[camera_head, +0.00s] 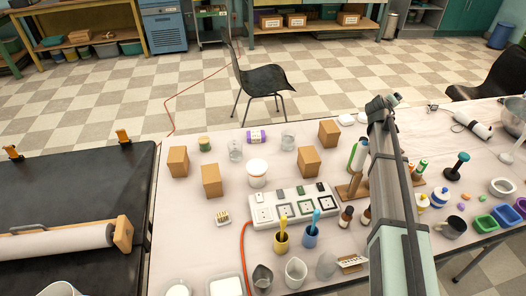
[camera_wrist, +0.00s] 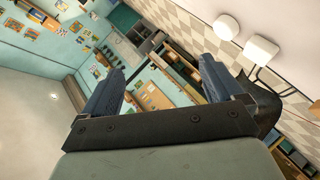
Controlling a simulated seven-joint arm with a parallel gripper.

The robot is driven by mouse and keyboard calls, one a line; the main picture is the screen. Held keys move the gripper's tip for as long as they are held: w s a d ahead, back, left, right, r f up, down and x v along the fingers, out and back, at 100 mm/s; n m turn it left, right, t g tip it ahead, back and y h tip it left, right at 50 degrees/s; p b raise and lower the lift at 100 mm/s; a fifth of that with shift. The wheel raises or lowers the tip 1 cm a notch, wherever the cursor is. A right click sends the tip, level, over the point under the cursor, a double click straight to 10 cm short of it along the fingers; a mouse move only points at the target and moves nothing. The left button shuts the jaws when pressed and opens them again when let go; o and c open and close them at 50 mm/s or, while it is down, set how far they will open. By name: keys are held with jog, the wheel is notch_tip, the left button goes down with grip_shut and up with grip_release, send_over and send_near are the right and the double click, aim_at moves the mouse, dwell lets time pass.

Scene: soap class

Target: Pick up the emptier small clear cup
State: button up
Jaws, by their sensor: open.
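Two small clear cups stand upright at the back middle of the table in the head view: a left cup (camera_head: 235,150) and a right cup (camera_head: 288,141). They are too small in view for me to tell how full each is.
A white-lidded tub (camera_head: 258,175) and brown boxes (camera_head: 309,161) stand close around the cups. A white power strip (camera_head: 292,206) lies in front. My arm hides part of the table's right side.

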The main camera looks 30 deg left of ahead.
jog(key=s+a+f+g+y, duration=0.1)
jog(key=s+a+g+y, duration=0.1)
jog(key=s+a, duration=0.8)
jog(key=m+g+y, duration=0.2)
jog(key=g+y, duration=0.1)
jog(key=g, duration=0.4)
send_near(235, 146)
notch_tip(235, 146, down, 3)
jog(key=shift+w, duration=0.2)
jog(key=shift+a+x, duration=0.15)
jog(key=shift+x, duration=1.15)
jog(key=shift+a+x, duration=0.15)
jog(key=shift+x, duration=1.2)
jog(key=shift+r, duration=0.15)
jog(key=shift+c, duration=0.2)
jog(key=c, duration=1)
